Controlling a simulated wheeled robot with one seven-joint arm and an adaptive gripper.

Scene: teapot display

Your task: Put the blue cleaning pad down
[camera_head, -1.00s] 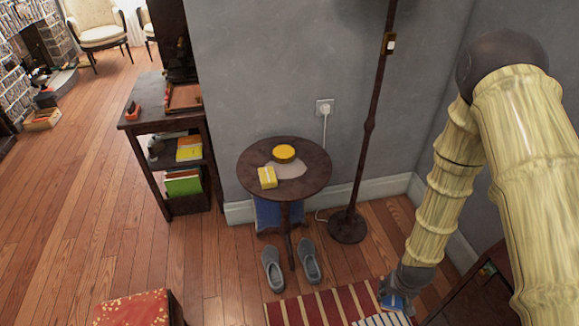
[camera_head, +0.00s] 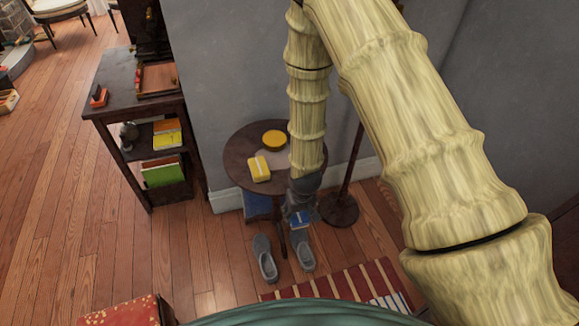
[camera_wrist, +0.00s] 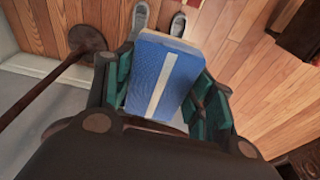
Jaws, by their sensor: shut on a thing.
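The blue cleaning pad (camera_head: 300,219) with a white stripe is held in my gripper (camera_head: 301,207). In the wrist view the pad (camera_wrist: 165,75) sits between the two dark green fingers of my gripper (camera_wrist: 164,65), which press on its sides. Bare floor and shoes show beyond it. In the head view the gripper hangs at the front right of the small round table (camera_head: 236,172). My arm hides part of the table's right side. A yellow pad (camera_head: 260,169) with a pale stripe and a round yellow tin (camera_head: 274,141) are on the tabletop.
A pair of grey shoes (camera_head: 265,258) stands on the floor before the table. A blue object (camera_head: 257,206) is under it. A lamp base (camera_head: 339,209) is at right, a dark shelf (camera_head: 109,105) at left. A striped rug (camera_head: 350,281) lies in front.

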